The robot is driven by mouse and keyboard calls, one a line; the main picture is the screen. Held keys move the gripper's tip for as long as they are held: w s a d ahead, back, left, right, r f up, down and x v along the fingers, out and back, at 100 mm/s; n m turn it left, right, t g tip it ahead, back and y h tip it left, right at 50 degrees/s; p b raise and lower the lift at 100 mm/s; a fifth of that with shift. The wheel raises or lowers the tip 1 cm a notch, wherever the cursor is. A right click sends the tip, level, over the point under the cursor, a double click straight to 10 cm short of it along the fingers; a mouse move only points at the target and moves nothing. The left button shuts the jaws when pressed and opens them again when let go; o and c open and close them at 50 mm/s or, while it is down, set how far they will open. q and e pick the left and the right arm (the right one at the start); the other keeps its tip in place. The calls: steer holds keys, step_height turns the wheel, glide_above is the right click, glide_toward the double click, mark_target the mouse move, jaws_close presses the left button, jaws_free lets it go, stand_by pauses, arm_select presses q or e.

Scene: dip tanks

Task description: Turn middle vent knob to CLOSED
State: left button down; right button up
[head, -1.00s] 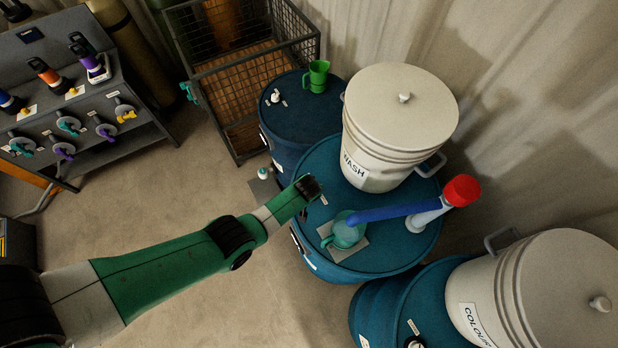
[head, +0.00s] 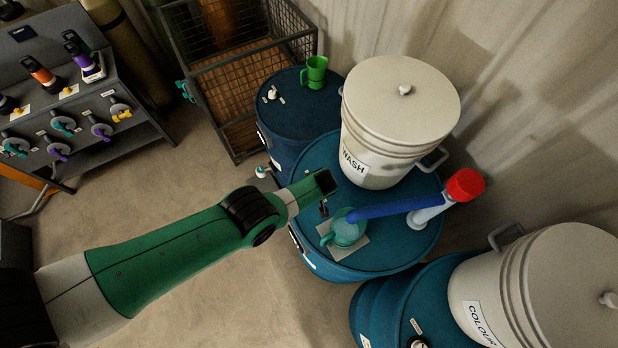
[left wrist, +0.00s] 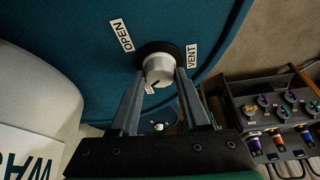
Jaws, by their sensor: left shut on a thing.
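The middle vent knob is a pale round knob (left wrist: 158,69) on a black ring on the blue drum lid. An OPEN label (left wrist: 122,35) is at its upper left and a VENT label (left wrist: 192,57) at its right. A dark mark on the knob's face points down-left, towards a small label partly hidden below. My left gripper (left wrist: 161,78) is shut on the knob, one finger on each side. In the head view the gripper (head: 324,208) is mostly hidden beneath my green wrist, over the middle drum (head: 395,258); the knob is hidden there.
The WASH bucket (head: 401,105) stands on the middle drum. A green jug (head: 315,71) stands on the back drum. The COLOUR bucket (head: 545,290) is front right.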

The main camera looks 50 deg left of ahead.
stand_by(0.3)
arm_select(q)
steer(key=shift+c, duration=1.9)
jaws_free()
